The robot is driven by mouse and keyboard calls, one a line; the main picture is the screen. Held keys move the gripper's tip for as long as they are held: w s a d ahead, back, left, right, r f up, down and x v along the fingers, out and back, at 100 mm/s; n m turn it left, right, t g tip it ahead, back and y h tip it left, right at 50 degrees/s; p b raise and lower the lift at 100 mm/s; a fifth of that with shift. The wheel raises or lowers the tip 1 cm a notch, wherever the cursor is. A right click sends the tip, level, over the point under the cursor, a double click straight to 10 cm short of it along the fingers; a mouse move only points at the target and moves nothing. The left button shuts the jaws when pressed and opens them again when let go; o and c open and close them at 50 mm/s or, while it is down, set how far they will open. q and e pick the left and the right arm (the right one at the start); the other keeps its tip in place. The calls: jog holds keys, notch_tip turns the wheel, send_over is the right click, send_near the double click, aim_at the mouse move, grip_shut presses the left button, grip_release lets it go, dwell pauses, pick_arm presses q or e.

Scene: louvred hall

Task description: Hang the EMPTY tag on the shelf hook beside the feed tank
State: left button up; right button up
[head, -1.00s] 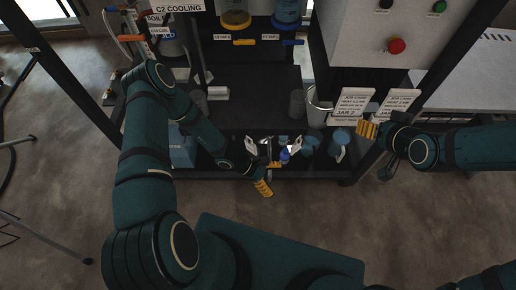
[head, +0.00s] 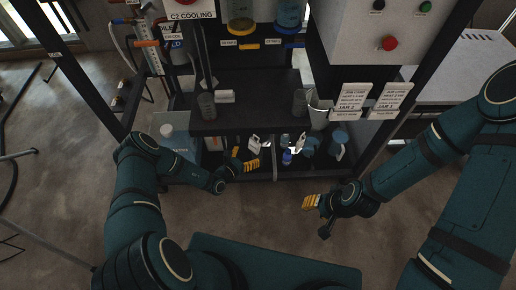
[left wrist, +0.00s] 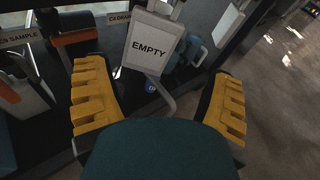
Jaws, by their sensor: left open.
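The EMPTY tag (left wrist: 150,50) is a white card with black lettering, hanging upright near the top middle of the left wrist view. A white tag that appears to be it (head: 254,141) shows in the head view under the shelf front. My left gripper (head: 244,159) is open just below and left of it. In the left wrist view its yellow fingers (left wrist: 160,98) stand wide apart, with the tag beyond them and not gripped. My right gripper (head: 319,214) is open and empty in front of the rack. I cannot tell which vessel is the feed tank or make out its hook.
Another white tag (head: 300,143), a small blue bottle (head: 287,157) and blue jugs (head: 338,140) are at the lower level. JAR cards (head: 350,98) hang at right. The floor in front is clear.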

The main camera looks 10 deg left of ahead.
aim_at(256, 149)
pick_arm(q)
jog(key=b+x, duration=0.3)
jog(key=x, duration=0.3)
jog(key=shift+f, duration=0.1)
jog(key=shift+w+d, duration=0.25)
jog(key=shift+w, duration=0.2)
jog(key=c, duration=1.2)
